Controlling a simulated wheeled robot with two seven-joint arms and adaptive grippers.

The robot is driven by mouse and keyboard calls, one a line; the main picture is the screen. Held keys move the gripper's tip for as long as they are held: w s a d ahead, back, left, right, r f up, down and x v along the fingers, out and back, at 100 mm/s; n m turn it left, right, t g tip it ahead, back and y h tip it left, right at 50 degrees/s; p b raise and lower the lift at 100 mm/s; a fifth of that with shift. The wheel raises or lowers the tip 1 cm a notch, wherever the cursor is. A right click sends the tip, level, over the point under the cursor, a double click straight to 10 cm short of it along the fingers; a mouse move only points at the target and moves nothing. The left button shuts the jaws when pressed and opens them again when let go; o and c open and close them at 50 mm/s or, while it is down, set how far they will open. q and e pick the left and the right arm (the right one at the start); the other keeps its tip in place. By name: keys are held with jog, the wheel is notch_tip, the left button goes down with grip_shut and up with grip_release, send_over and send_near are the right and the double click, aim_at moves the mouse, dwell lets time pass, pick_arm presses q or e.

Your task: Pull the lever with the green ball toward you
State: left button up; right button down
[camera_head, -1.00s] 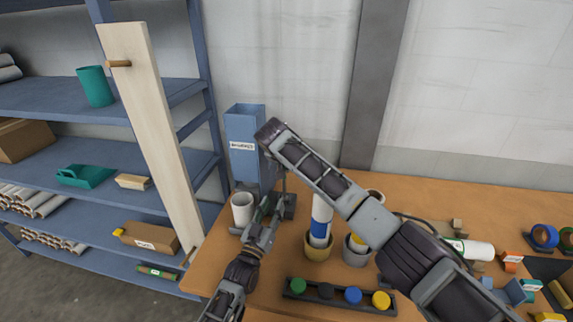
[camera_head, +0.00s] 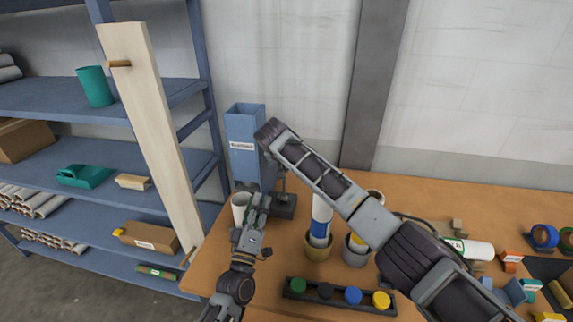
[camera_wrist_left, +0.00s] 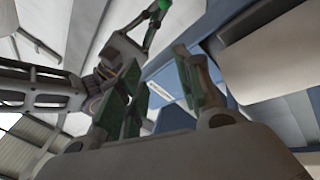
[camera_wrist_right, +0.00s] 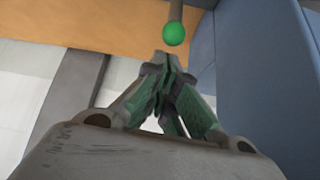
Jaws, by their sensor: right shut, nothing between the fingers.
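The green ball (camera_wrist_right: 175,33) on its grey lever rod shows in the right wrist view, just beyond my right fingertips. My right gripper (camera_wrist_right: 167,62) is shut and empty, with its fingertips together below the ball and apart from it in that view. In the head view my right forearm hides the ball. A green patch at the top of the left wrist view (camera_wrist_left: 182,12) looks like the same ball, near my right fingers. My left gripper (camera_wrist_left: 165,80) is open and empty. In the head view it (camera_head: 259,199) is beside the white cup, below the blue machine (camera_head: 243,155).
The white cup (camera_head: 238,207) stands in front of the blue machine. Right of my left gripper are containers with rolls (camera_head: 319,243) and a tray of coloured knobs (camera_head: 312,293). A leaning board (camera_head: 150,130) and shelves are at left. The table's front left is clear.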

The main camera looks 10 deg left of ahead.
pick_arm(q)
jog(key=s+a+f+n+g+y, duration=0.25)
jog(key=s+a+f+n, duration=0.3)
jog(key=a, duration=0.35)
jog(key=s+a+f+n+g+y, duration=0.2)
jog(key=s+a+f+n+y, duration=0.25)
jog(key=s+a+n, duration=0.3)
jog(key=s+a+f+n+g+y, duration=0.25)
jog(key=s+a+f+n, duration=0.25)
jog(key=a, duration=0.4)
jog(key=s+f+m+g+h, duration=0.25)
jog(key=s+f+m, duration=0.35)
jog(key=f, duration=0.8)
jog(key=s+a+f+m+g+h, duration=0.1)
jog(key=s+f+m+g, duration=0.45)
jog(key=f, duration=0.85)
jog(key=s+f+m+h, duration=0.2)
jog(key=s+f+m, duration=0.1)
jog(key=s+f, duration=0.8)
jog(key=s+d+f+m+g+h, duration=0.1)
jog(key=s+d+f+m+g, duration=0.2)
jog(key=d+f+m, duration=0.5)
jog(key=s+d+f+m+g+h, duration=0.2)
jog(key=s+d+f+m+g, duration=0.1)
jog(key=d+f+m, duration=0.5)
jog(key=shift+s+d+f+m+g+h, duration=0.35)
jog(key=shift+s+d+m, duration=0.5)
jog(key=shift+d, duration=0.8)
